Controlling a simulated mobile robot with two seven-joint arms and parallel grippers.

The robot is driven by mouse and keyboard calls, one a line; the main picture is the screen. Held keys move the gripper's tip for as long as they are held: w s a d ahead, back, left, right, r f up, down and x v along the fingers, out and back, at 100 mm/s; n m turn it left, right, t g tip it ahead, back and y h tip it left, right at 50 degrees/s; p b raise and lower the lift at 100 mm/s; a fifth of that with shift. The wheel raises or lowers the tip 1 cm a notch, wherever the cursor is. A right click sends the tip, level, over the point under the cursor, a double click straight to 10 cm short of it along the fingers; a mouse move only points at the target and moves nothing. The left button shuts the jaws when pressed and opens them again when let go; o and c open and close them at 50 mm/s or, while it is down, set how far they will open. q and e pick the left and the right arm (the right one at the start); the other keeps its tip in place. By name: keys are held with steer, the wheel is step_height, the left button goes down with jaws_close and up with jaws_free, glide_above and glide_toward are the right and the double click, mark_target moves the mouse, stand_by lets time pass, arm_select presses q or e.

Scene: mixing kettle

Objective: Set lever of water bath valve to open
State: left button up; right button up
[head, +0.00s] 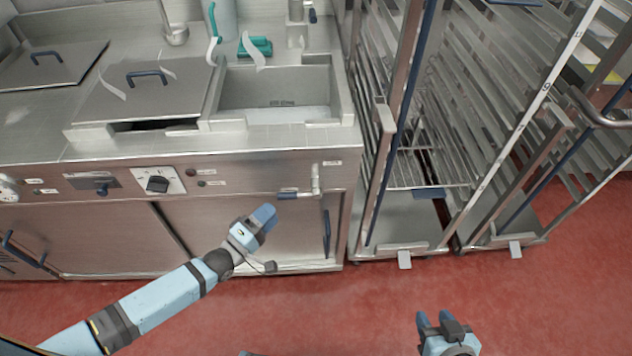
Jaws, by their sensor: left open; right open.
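The water bath valve (315,182) is a short metal pipe on the right part of the steel counter's front, below the sink. Its lever (288,195) has a blue grip and lies level, pointing left from the pipe. My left gripper (264,214) is open, just left of and below the lever, with its blue fingers pointing up and right. A small gap seems to show between fingers and lever, but I cannot tell the depth. My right gripper (433,318) is open and empty above the red floor at the bottom right, well away from the valve.
The water bath basin (275,90) is open above the valve, with a lidded basin (140,88) to its left. A knob (157,184) sits on the counter front. Wheeled steel racks (400,170) stand close on the right. Red floor (330,300) in front is clear.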

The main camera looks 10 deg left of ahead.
mark_target(288, 196)
arm_select(q)
steer(key=shift+b+x, duration=0.75)
steer(key=shift+x, duration=2.85)
steer(key=shift+c, duration=0.2)
